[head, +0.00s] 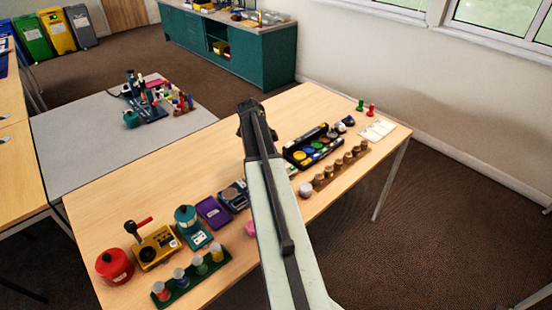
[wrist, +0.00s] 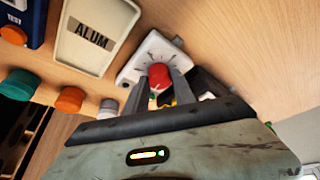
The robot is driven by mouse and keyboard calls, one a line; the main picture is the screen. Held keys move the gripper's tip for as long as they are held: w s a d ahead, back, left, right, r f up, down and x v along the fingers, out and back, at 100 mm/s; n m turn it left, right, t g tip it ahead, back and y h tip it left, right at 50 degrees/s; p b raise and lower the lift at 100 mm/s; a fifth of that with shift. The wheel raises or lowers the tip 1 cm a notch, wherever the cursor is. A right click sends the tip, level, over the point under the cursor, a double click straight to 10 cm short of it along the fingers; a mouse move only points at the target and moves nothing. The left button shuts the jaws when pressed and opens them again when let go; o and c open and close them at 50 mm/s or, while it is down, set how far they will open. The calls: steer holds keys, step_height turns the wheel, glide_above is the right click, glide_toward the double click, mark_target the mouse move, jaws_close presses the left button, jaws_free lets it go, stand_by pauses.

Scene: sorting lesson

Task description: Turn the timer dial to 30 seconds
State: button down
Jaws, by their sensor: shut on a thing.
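The timer (wrist: 145,57) is a white square plate with dark tick marks around a red dial (wrist: 159,75), seen in the wrist view. My gripper (wrist: 158,86) has its two grey fingers on either side of the red dial and is shut on it. The fingers cover part of the plate's lower side. I cannot read which mark the dial points to. In the head view my arm reaches over the table, and I cannot make out the timer or the fingertips there.
In the head view the wooden table (head: 160,180) holds a black tray of coloured discs (head: 313,148), a brown rack (head: 340,167) and a purple box (head: 213,212).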

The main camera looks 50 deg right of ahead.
steer(key=shift+m, duration=0.6)
steer(key=shift+y, duration=0.3)
steer(key=c, duration=1.1)
jaws_free()
steer(key=shift+o, duration=0.2)
steer(key=shift+r, duration=0.1)
steer(key=p+v, duration=0.7)
steer(key=shift+w+r, duration=0.2)
steer(key=shift+w, duration=0.05)
steer(key=shift+a, duration=0.1)
